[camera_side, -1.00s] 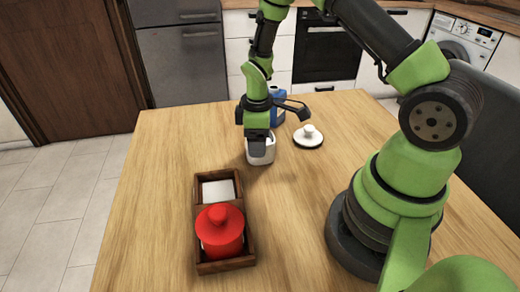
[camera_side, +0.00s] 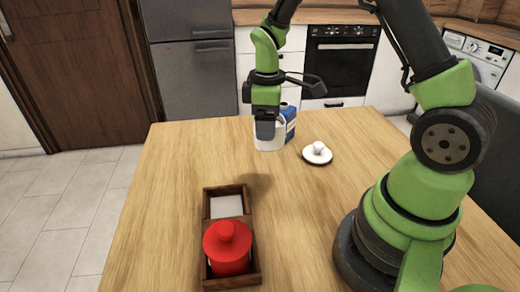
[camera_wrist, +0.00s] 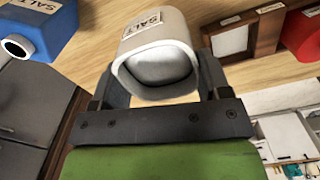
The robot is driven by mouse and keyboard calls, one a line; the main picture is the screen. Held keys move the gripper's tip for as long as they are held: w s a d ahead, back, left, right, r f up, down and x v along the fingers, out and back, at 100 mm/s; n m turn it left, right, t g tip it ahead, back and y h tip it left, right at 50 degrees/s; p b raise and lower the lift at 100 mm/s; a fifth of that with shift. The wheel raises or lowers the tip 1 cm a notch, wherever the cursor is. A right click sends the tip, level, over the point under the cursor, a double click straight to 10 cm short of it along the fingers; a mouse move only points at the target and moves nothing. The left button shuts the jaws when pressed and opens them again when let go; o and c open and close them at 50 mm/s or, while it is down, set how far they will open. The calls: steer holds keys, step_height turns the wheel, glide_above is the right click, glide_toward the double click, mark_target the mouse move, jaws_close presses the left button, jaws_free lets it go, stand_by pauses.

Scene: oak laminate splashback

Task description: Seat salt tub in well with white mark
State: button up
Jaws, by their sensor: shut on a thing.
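The salt tub (camera_side: 270,138) is a white, open-topped square pot; its SALT label shows in the wrist view (camera_wrist: 157,45). My gripper (camera_side: 266,128) is shut on it, with a finger on each side in the wrist view (camera_wrist: 160,62). The tub hangs above the table, with a shadow on the wood nearer the camera. A dark wooden rack (camera_side: 209,240) with two wells stands toward the front. Its rear well holds the white mark (camera_side: 226,206) and is empty. Its front well holds a red-lidded tub (camera_side: 227,247). The tub's underside is hidden.
A blue carton (camera_side: 290,118), labelled SALT in the wrist view (camera_wrist: 40,22), stands close behind the tub in the side view. A white knobbed lid (camera_side: 317,153) lies to the right. The table (camera_side: 175,165) is clear left of the rack and between rack and lid.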

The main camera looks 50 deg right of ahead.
steer(key=a+r, duration=0.2)
steer(key=a, duration=1.2)
glide_above(224, 208)
step_height(224, 208, down, 5)
steer(key=shift+f, duration=2.55)
steer(key=o, duration=1.2)
steer(key=shift+f, duration=0.15)
